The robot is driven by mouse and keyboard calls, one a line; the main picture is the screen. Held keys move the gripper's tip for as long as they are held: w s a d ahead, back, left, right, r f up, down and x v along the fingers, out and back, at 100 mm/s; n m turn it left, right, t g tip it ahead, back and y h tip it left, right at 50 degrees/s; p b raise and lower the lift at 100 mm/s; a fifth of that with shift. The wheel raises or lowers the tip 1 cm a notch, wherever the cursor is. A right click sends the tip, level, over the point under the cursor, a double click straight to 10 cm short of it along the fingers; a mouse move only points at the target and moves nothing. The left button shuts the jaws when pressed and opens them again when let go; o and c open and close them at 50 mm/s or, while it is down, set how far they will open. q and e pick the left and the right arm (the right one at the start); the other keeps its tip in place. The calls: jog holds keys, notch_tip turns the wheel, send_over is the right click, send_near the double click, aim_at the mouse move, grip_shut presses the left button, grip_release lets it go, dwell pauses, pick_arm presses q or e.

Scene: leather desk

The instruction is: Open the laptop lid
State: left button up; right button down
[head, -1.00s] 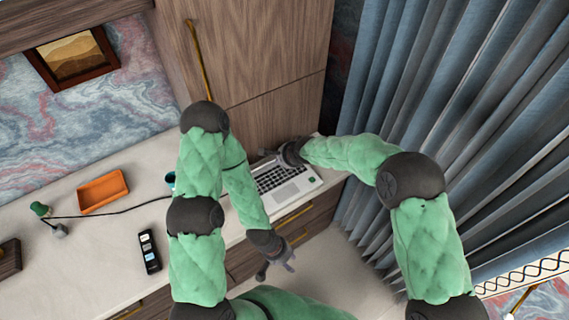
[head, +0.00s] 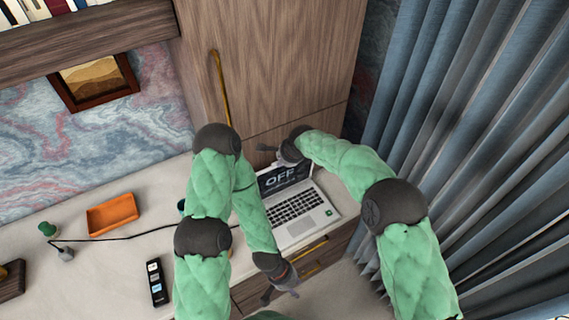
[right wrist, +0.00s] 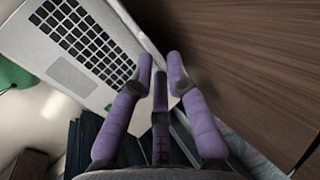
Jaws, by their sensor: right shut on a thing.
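The laptop (head: 317,217) sits on the desk in the head view with its keyboard showing. My right gripper (head: 279,158) is at the lid's top edge, shut on the lid. In the right wrist view, the purple fingers of my right gripper (right wrist: 160,72) are near the edge of the laptop (right wrist: 75,73); the exact contact is hard to see. My left gripper (head: 281,287) hangs in front of the desk edge, empty, with its fingers spread apart.
An orange tray (head: 112,214), a black remote-like object (head: 156,281) and a green item (head: 47,229) with a dark cable are on the left of the desk. A wooden cabinet (head: 275,70) stands behind the laptop. Curtains (head: 470,130) hang at the right.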

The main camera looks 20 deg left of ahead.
jog(key=shift+w+a+r, duration=0.15)
jog(key=shift+w+r, duration=0.15)
jog(key=shift+r, duration=0.1)
jog(key=c, duration=1.6)
grip_release()
jog(key=shift+s+f, duration=0.1)
jog(key=shift+s, duration=0.05)
jog(key=v, duration=1.2)
jog(key=shift+f, duration=0.15)
